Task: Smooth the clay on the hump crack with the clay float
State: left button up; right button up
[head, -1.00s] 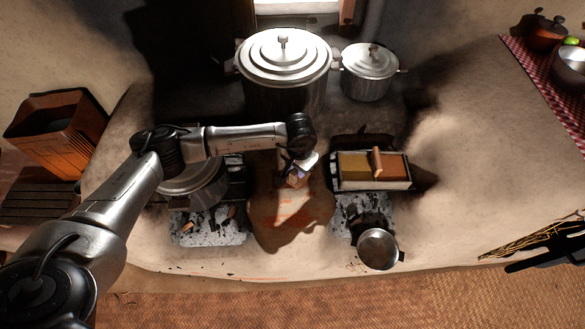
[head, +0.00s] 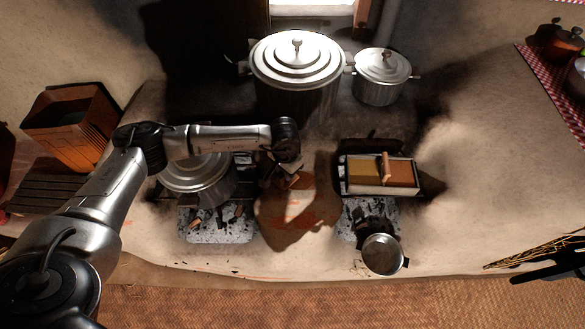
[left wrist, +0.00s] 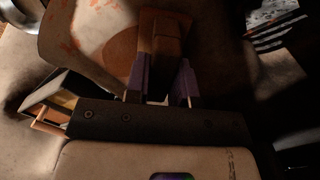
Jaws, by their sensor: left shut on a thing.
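My left gripper (head: 283,168) is over the back of the clay hump (head: 292,205) between the two fire openings. In the left wrist view its purple-padded fingers (left wrist: 162,85) are shut on a brown wooden piece, seemingly the clay float (left wrist: 163,32). The hump also shows there (left wrist: 85,30), with reddish streaks and a round orange-brown patch beside the float. In the head view, reddish marks lie on the hump's top. The float's underside is hidden, so I cannot tell whether it touches the clay. A black shape at the right edge seems to be my right gripper (head: 548,272); its jaws are unclear.
A two-part tray (head: 378,190) of ochre and orange material stands right of the hump, with a wooden piece upright in it. A lidded pot (head: 198,180) is close left. A small pan (head: 383,255) sits front right. Large pots (head: 297,65) stand behind. The right-hand ledge is mostly clear.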

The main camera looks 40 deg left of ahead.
pick_arm(q)
jog(key=shift+s+a+r+p, duration=0.15)
jog(key=shift+r+p, duration=0.2)
jog(key=shift+r, duration=0.9)
notch_tip(320, 180, up, 2)
jog(key=shift+r+p, duration=0.1)
jog(key=shift+p, duration=0.95)
notch_tip(320, 180, up, 2)
jog(key=shift+r+p, duration=0.1)
jog(key=shift+p, duration=0.65)
jog(key=shift+r+p, duration=0.35)
jog(key=shift+r, duration=0.25)
